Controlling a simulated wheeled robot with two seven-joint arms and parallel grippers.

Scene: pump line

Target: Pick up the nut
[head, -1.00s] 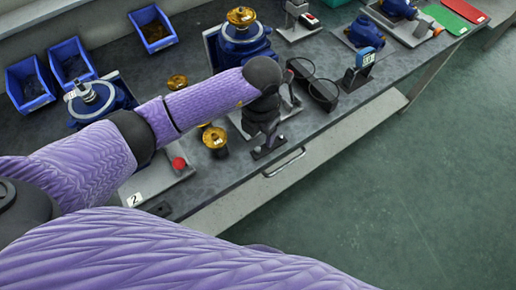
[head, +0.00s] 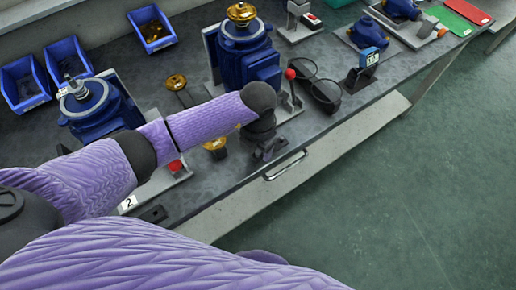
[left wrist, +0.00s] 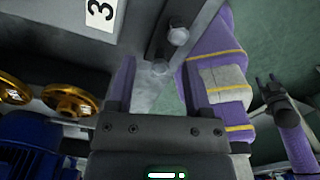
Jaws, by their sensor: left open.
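I cannot tell for sure which is the nut. My left gripper (left wrist: 157,82) is open, its two fingers apart with nothing clasped. In the head view my left gripper (head: 268,152) points down at the bench's front edge, and the nut cannot be made out there. A dark forked end, seemingly my right gripper (left wrist: 269,88), shows small at the right of the wrist view.
Blue pumps stand on the grey bench (head: 215,190), one at the left (head: 98,108) and one in the middle (head: 245,60). A red-knobbed lever (head: 290,75) and dark goggles (head: 325,92) are right of my gripper. Blue bins (head: 25,85) are at the back left. A drawer handle (head: 286,167) juts out in front.

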